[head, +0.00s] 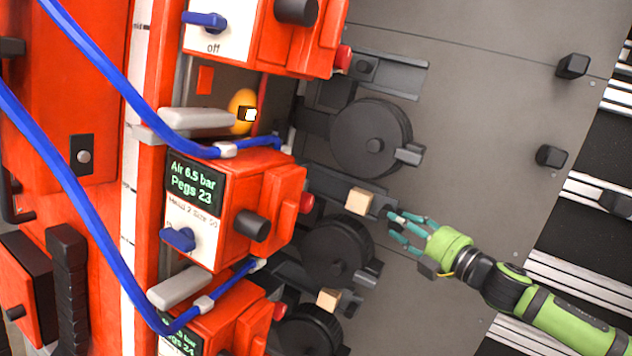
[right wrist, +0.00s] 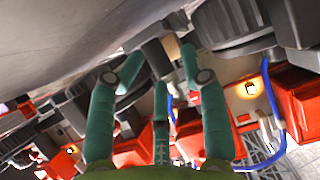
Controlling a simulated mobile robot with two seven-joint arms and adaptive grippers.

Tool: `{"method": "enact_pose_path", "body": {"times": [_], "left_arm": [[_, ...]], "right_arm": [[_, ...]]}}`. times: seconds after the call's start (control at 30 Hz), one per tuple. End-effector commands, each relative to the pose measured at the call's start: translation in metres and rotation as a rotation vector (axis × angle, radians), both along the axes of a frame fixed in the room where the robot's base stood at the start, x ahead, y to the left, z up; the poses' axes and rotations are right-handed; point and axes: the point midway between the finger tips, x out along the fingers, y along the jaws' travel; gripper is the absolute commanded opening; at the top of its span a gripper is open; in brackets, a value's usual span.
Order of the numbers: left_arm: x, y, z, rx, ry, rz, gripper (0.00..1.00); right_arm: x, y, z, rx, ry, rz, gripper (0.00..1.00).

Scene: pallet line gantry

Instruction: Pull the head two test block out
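The head two test block is a small pale wooden block (head: 359,200) in the head view. It sits in a dark holder beside the red head unit labelled Head 2 (head: 240,205). My right gripper (head: 398,224) is just right of and slightly below the block, its teal fingers spread and pointing toward it. A gap shows between the fingertips and the block. In the right wrist view the fingers of my right gripper (right wrist: 158,75) are apart, with a dark squarish piece ahead of them; I cannot tell if it is the block. My left gripper is not in view.
A second wooden block (head: 328,299) sits lower, by the lower head. Round black drums (head: 371,138) stand out from the grey panel (head: 470,110) near the gripper. Blue hoses (head: 95,55) cross the red machine at left. The panel to the right is mostly clear.

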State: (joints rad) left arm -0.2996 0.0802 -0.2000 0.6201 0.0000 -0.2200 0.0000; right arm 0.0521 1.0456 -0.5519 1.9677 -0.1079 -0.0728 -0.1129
Motion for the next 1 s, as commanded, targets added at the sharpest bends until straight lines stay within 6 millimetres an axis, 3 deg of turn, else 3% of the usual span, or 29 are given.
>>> {"method": "enact_pose_path", "body": {"times": [0.7, 1.0], "left_arm": [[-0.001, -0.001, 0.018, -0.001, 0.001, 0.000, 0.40], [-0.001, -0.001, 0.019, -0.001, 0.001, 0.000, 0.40]], "right_arm": [[-0.045, -0.030, 0.019, 0.004, -0.009, -0.001, 0.43], [-0.050, -0.033, 0.020, 0.002, -0.013, 0.000, 0.43]]}}
